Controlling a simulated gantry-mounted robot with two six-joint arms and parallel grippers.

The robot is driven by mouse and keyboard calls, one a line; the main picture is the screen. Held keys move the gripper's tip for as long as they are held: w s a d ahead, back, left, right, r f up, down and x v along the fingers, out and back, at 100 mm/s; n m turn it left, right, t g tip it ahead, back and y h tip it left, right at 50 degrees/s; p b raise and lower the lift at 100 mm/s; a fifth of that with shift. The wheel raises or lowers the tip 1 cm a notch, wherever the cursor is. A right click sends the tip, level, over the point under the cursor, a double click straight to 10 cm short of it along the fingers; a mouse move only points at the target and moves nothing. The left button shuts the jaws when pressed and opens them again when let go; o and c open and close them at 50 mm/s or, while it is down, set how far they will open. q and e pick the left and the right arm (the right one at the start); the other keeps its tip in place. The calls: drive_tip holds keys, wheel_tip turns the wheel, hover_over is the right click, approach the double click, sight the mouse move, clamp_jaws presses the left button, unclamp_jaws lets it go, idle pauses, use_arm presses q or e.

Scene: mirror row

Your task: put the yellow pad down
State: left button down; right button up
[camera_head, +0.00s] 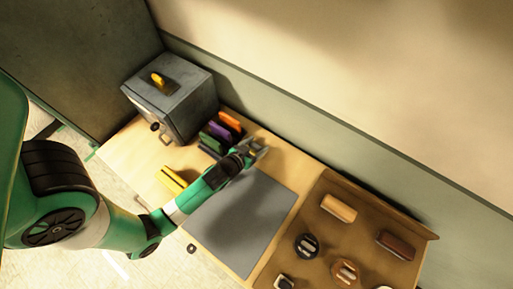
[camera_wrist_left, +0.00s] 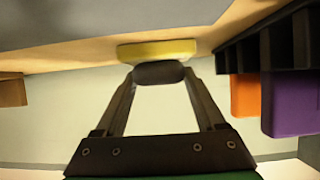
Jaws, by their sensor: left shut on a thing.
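The yellow pad (camera_wrist_left: 157,50) shows in the left wrist view, with a dark grip (camera_wrist_left: 160,73) on it. My left gripper (camera_head: 259,152) is shut on that grip; its fingers (camera_wrist_left: 160,85) meet it from both sides. The pad's yellow side faces the tan table surface, and I cannot tell whether it touches. In the head view the gripper is near the back edge of the table, by the top of the grey mat (camera_head: 240,220) and right of the rack. The held pad is mostly hidden there. My right gripper is not in view.
A rack left of the gripper holds an orange pad (camera_head: 229,121), a purple pad (camera_head: 219,131) and dark slots. A grey box (camera_head: 185,95) stands behind. Another yellow piece (camera_head: 173,179) lies at front left. A brown tray (camera_head: 322,190) holds several items at right. The mat is clear.

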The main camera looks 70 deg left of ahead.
use_arm(q)
unclamp_jaws()
drive_tip(key=shift+f, duration=0.15)
drive_tip(key=v, duration=1.1)
drive_tip(key=shift+s+d, duration=0.15)
drive_tip(key=shift+s, duration=0.05)
drive_tip(key=shift+s+r, duration=0.2)
drive_tip(key=shift+r, duration=0.15)
